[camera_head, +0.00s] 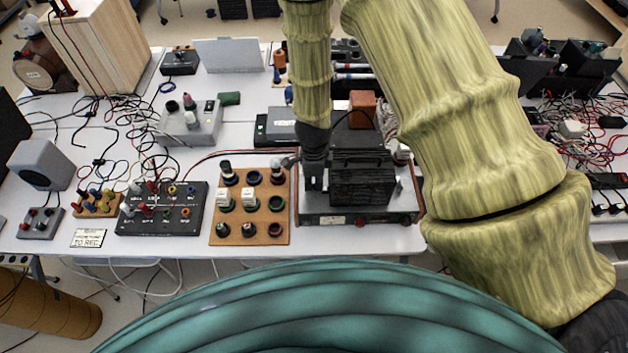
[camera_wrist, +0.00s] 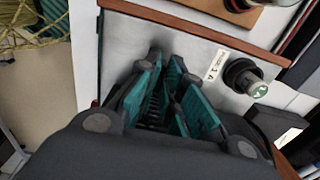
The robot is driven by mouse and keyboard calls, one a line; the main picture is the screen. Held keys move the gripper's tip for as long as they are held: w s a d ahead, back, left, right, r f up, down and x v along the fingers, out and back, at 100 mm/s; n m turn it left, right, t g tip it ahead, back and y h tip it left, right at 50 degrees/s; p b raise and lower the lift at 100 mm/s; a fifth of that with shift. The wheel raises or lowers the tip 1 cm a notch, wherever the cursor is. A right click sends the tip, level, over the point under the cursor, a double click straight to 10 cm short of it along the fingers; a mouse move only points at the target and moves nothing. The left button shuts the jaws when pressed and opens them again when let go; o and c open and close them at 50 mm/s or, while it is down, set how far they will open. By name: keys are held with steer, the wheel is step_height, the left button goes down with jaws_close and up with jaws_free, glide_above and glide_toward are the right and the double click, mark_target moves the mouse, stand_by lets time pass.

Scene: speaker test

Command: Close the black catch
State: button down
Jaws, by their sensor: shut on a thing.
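A grey metal case (camera_head: 345,218) with reddish-brown edges lies near the table's front edge. A black box with a ribbed front (camera_head: 362,185) stands on it. My gripper (camera_head: 314,180) points down over the case, close beside the left side of the black box. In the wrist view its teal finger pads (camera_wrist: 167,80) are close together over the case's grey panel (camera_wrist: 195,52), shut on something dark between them. I cannot make out that thing's shape, and I cannot clearly pick out the black catch in either view.
A black round knob (camera_wrist: 243,76) stands on the panel. A wooden board with several sockets (camera_head: 234,235) lies left of the case, with a black connection box (camera_head: 160,221) farther left. Loose cables lie across the table's left and right parts.

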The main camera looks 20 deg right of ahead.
mark_target(314, 184)
steer(key=shift+w, duration=0.1)
steer(key=c, duration=1.6)
jaws_free()
steer(key=shift+o, duration=0.2)
steer(key=shift+r, duration=0.1)
step_height(314, 184, up, 12)
